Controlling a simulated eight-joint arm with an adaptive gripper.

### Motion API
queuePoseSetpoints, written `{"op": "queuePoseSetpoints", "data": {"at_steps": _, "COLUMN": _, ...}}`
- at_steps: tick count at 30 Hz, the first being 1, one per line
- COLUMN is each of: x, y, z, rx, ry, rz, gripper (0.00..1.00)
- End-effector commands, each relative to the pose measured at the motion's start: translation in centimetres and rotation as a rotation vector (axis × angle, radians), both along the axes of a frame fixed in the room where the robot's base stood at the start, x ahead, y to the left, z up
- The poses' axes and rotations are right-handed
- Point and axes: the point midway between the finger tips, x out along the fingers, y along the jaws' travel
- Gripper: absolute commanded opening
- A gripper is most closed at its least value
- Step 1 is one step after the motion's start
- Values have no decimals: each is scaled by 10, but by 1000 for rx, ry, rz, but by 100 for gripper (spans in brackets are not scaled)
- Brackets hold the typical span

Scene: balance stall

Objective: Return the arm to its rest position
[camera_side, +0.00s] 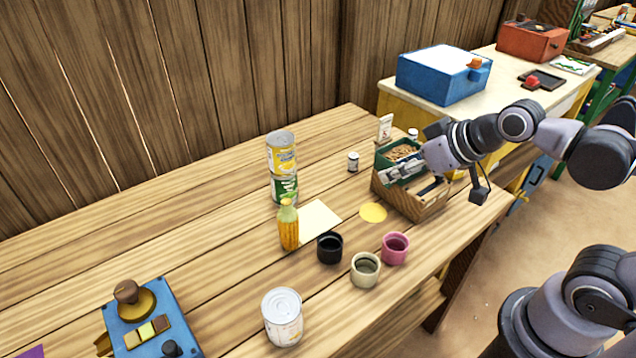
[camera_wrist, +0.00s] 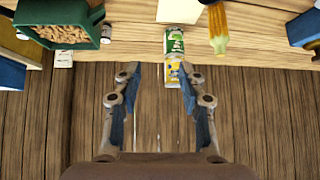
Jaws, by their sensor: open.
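My gripper (camera_side: 398,171) is at the right of the wooden table (camera_side: 230,232) in the side view, reaching left in front of a wooden box with a green bin. In the wrist view my gripper (camera_wrist: 157,75) has its two fingers spread apart with nothing between them. Beyond the fingertips, two stacked cans (camera_wrist: 180,50) show in that view. In the side view the stacked cans (camera_side: 283,165) stand well left of my gripper. How far the fingers are above the box, I cannot tell.
The wooden box (camera_side: 425,205) and green bin (camera_wrist: 62,22) are close to my gripper. A yellow bottle (camera_side: 288,226), black cup (camera_side: 329,248), beige cup (camera_side: 365,270), pink cup (camera_side: 395,248) and white can (camera_side: 283,318) stand on the table. A blue box (camera_side: 440,75) is behind.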

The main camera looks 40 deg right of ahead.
Motion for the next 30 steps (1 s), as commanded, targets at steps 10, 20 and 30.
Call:
{"op": "queuePoseSetpoints", "data": {"at_steps": 10, "x": -39, "y": -29, "z": -25, "rx": -32, "ry": 141, "rz": -104, "gripper": 41}}
{"op": "queuePoseSetpoints", "data": {"at_steps": 20, "x": -38, "y": -28, "z": -25, "rx": -32, "ry": 138, "rz": -100, "gripper": 41}}
{"op": "queuePoseSetpoints", "data": {"at_steps": 30, "x": -38, "y": -28, "z": -25, "rx": -32, "ry": 138, "rz": -100, "gripper": 41}}
